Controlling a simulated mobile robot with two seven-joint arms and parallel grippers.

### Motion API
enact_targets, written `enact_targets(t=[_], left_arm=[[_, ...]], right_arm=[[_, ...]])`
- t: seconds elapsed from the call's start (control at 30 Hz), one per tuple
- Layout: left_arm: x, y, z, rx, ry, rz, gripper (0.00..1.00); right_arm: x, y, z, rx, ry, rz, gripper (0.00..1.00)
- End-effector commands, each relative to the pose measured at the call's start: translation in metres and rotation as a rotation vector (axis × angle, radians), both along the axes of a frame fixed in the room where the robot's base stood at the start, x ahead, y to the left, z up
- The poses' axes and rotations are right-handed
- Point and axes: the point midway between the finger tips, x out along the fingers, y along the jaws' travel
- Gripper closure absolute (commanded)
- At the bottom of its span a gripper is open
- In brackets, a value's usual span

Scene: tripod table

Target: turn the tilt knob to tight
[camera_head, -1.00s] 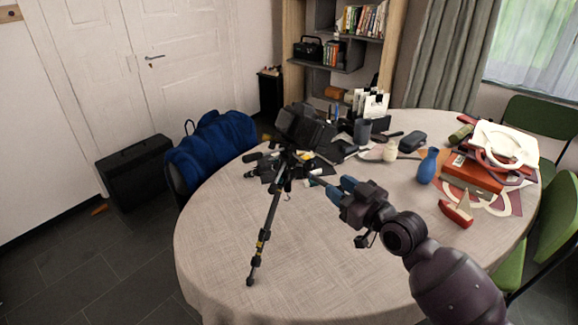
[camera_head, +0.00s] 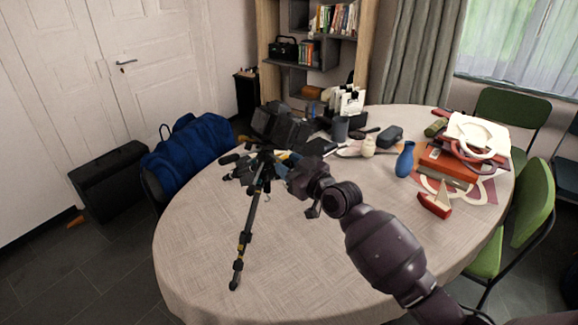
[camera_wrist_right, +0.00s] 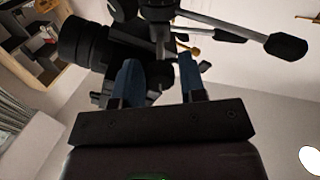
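The black tripod (camera_head: 246,225) stands on the round table, with its head and handles (camera_head: 229,158) at the top. My right gripper (camera_head: 284,160) is at the right side of the tripod head, just below a bulky black object (camera_head: 280,126). In the right wrist view, the two blue fingers of my right gripper (camera_wrist_right: 160,82) are apart, with a gap between them. Dark tripod-head parts (camera_wrist_right: 158,15), a handle (camera_wrist_right: 286,46) and a small yellow part (camera_wrist_right: 190,51) lie beyond the fingertips. I cannot tell which part is the tilt knob or whether the fingers touch it. My left gripper is out of view.
The table (camera_head: 300,260) is clear at the front. A blue vase (camera_head: 405,160), a red box (camera_head: 446,166) and a grey cup (camera_head: 340,129) stand to the right and behind. A blue bag (camera_head: 188,152) is on the left. Green chairs (camera_head: 525,215) flank the right edge.

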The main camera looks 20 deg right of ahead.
Motion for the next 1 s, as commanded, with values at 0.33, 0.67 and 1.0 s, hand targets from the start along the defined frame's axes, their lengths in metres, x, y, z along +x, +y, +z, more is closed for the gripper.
enact_targets(t=[0.33,0.67,1.0], left_arm=[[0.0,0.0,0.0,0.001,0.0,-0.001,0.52],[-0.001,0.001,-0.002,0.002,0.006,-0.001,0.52],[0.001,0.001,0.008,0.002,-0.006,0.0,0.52]], right_arm=[[0.001,0.0,0.0,0.001,0.0,0.0,0.74],[0.001,0.0,0.0,0.009,0.004,0.0,0.96],[0.001,0.0,0.003,0.149,0.061,0.0,0.96]])
